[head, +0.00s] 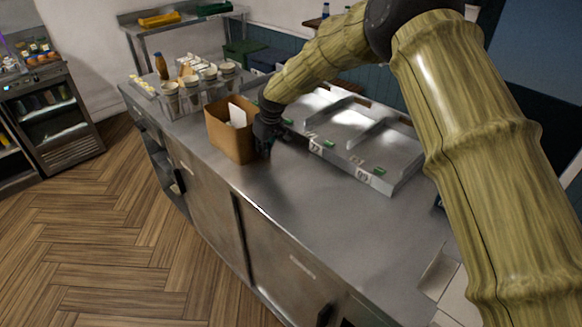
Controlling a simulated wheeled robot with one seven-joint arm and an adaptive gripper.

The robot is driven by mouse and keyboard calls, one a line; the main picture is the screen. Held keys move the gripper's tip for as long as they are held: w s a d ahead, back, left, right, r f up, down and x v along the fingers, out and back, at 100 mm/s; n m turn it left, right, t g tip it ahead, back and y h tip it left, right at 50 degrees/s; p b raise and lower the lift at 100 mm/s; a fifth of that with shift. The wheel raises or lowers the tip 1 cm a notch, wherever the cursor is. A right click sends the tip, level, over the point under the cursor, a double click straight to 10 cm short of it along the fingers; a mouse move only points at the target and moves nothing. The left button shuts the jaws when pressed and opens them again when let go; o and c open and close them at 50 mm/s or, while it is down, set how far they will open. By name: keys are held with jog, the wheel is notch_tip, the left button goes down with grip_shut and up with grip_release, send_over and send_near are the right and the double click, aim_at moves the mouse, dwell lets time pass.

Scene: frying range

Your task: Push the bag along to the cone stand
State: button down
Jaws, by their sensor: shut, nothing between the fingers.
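The bag (228,137) is an open-topped brown paper bag standing upright on the steel counter, with a white paper (237,115) sticking out of it. The cone stand (205,97) is beyond the bag to the left and holds several pale cups in its top. A gap of counter between bag and stand is hard to judge from here. My gripper (264,152) is shut and empty, low over the counter at the bag's right side. It is close against the bag; whether it touches cannot be told.
A divided metal tray unit (351,135) with number labels lies along the counter to the right of my gripper. A brown bottle (161,67) and small items stand at the counter's far end. The counter's front edge runs close to the bag. The near counter (330,215) is clear.

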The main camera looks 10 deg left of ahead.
aim_at(238, 129)
jog(key=shift+w+a+b, duration=0.15)
jog(key=shift+w+a, duration=0.55)
jog(key=shift+a, duration=0.25)
jog(key=shift+w+a+b, duration=0.15)
jog(key=shift+w+a, duration=0.5)
jog(key=shift+a, duration=0.3)
jog(key=shift+w+a+b, duration=0.15)
jog(key=shift+w+a, duration=0.55)
jog(key=shift+a, duration=0.25)
jog(key=shift+w+a+b, duration=0.3)
jog(key=shift+w+a, duration=0.35)
jog(key=shift+a, duration=0.25)
jog(key=shift+w+a+b, duration=0.3)
jog(key=shift+w+a, duration=0.3)
jog(key=shift+a, duration=0.25)
jog(key=shift+w+a+f+b, duration=0.1)
jog(key=shift+w+a+b, duration=0.5)
jog(key=shift+a+b, duration=0.5)
jog(key=shift+w+b, duration=0.15)
jog(key=shift+b, duration=0.2)
jog(key=shift+w, duration=0.15)
